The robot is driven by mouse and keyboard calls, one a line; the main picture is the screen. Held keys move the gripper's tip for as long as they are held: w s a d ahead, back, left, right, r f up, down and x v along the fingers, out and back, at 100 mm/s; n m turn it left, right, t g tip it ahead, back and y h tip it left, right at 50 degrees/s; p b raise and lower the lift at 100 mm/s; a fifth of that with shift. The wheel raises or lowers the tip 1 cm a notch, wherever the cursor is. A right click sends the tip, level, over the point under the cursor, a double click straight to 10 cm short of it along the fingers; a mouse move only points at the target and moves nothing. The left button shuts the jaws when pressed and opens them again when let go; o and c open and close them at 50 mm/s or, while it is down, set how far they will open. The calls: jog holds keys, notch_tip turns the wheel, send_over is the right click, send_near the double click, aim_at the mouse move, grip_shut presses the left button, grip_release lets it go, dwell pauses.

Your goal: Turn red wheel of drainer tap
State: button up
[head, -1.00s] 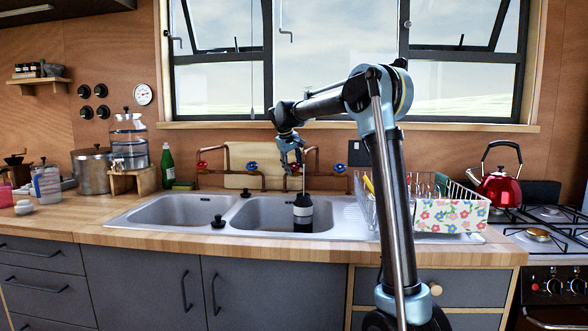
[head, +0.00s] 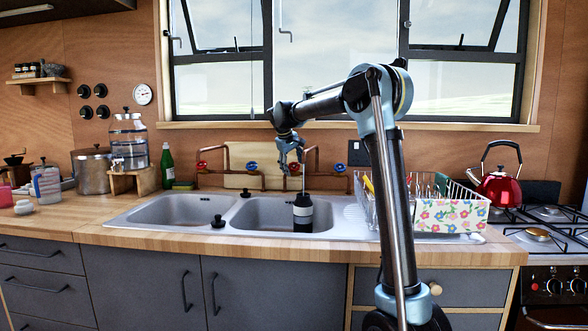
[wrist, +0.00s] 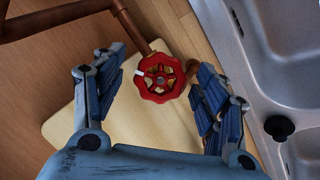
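A red wheel (wrist: 159,78) on a copper pipe sits between the two fingers of my gripper (wrist: 157,68) in the wrist view. A white mark shows on the left side of its rim. The blue fingers are open, one on each side, with a gap on the left; whether the right finger touches the rim cannot be told. In the head view my gripper (head: 293,160) hangs at the pipes behind the right sink bowl and mostly hides this wheel. A blue wheel (head: 339,168) stands to its right.
Another red wheel (head: 202,165) and a blue wheel (head: 253,165) are farther left.

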jog(key=v, duration=1.1)
jog(key=shift+s+r, duration=0.15)
jog(key=shift+r, duration=0.2)
jog(key=shift+a, duration=0.1)
dwell(6.5)
